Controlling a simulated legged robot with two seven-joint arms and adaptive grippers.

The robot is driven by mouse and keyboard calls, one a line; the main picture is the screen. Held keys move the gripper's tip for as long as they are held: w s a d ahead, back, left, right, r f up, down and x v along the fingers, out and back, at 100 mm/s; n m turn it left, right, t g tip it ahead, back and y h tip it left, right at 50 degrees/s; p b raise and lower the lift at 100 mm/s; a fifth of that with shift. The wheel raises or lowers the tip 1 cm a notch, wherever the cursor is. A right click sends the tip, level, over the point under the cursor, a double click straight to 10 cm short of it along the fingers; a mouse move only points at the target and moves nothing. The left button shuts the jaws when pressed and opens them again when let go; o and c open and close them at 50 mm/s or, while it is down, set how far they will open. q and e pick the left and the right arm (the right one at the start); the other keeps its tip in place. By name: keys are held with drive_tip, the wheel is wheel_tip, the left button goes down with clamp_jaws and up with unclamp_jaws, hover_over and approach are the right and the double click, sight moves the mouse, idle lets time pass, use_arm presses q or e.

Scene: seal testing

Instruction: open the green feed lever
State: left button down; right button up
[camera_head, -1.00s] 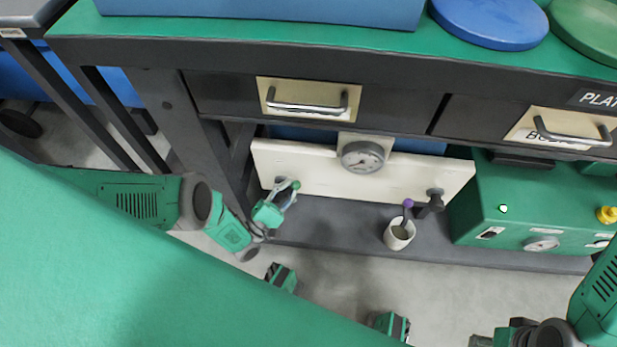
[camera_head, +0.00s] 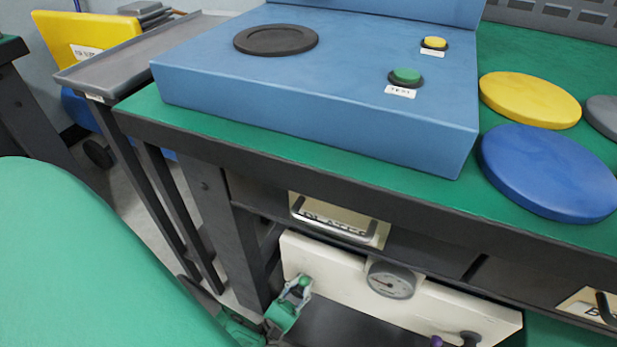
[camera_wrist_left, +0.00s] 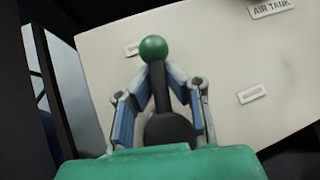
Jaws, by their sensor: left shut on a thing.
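The green feed lever has a green ball knob and a dark stem. In the left wrist view the knob (camera_wrist_left: 153,48) stands at the top of the stem, which points up in the picture, away from a dark round base (camera_wrist_left: 168,130). My left gripper (camera_wrist_left: 157,72) is shut on the lever, with its two fingers on either side of the stem just below the knob. In the head view my left gripper (camera_head: 301,288) is at the left end of the cream panel (camera_head: 440,309) under the bench. My right gripper is not in view.
A round gauge (camera_head: 391,281) is on the panel. A drawer handle (camera_head: 333,222) sticks out above it. A purple knob (camera_head: 437,342) shows at the lower edge. The blue tester (camera_head: 300,110) and coloured discs (camera_head: 548,172) are on the bench top.

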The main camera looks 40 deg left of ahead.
use_arm(q)
drive_tip(key=shift+s+d+n+y, duration=0.2)
drive_tip(key=shift+s+n+y, duration=0.35)
drive_tip(key=shift+n, duration=0.45)
drive_tip(key=c, duration=1.6)
unclamp_jaws()
drive_tip(key=shift+o, duration=0.2)
drive_tip(key=shift+r, duration=0.1)
drive_tip(key=shift+w+a+r, duration=0.1)
drive_tip(key=shift+w+a, duration=0.05)
drive_tip(key=shift+a, duration=0.05)
drive_tip(key=shift+w+a+r+t, duration=0.1)
drive_tip(key=shift+w+r+t, duration=0.1)
drive_tip(key=shift+r+t, duration=0.1)
drive_tip(key=shift+s+d+r, duration=0.1)
drive_tip(key=shift+s+r, duration=0.05)
drive_tip(key=shift+r, duration=2.15)
drive_tip(key=shift+s+d+r, duration=0.1)
drive_tip(key=shift+r, duration=2.2)
